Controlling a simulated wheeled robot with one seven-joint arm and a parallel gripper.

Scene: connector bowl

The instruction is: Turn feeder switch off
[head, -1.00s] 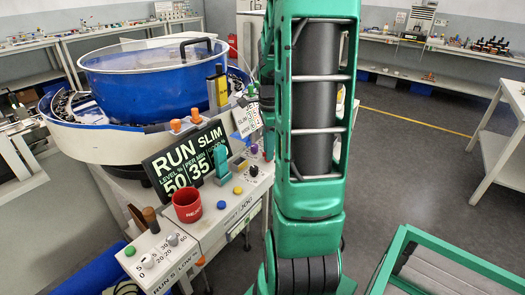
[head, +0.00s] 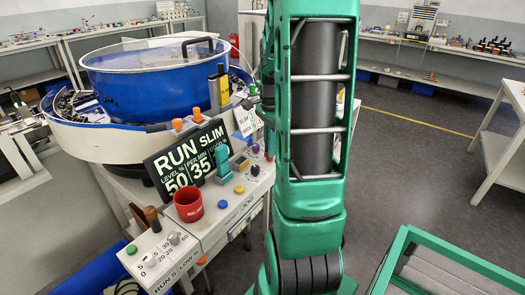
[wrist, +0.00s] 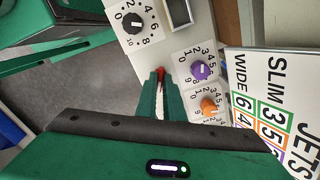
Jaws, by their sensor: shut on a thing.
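The control panel (head: 255,192) stands left of my arm in the head view, with knobs and buttons on it. In the wrist view a small red switch lever (wrist: 161,72) shows between the tips of my gripper (wrist: 160,82), whose green fingers are shut on it. The fingers hide most of the lever and its base. A black knob (wrist: 132,22), a purple knob (wrist: 201,70) and an orange knob (wrist: 208,104) sit on the panel around it. The black display (head: 187,162) reads RUN and SLIM. In the head view my arm hides most of the gripper.
A blue bowl (head: 150,85) stands behind the display. A red mug (head: 188,205) stands on the console. A JETS sign (wrist: 275,100) is close to the gripper's right in the wrist view. A green-framed cart (head: 445,265) is at front right.

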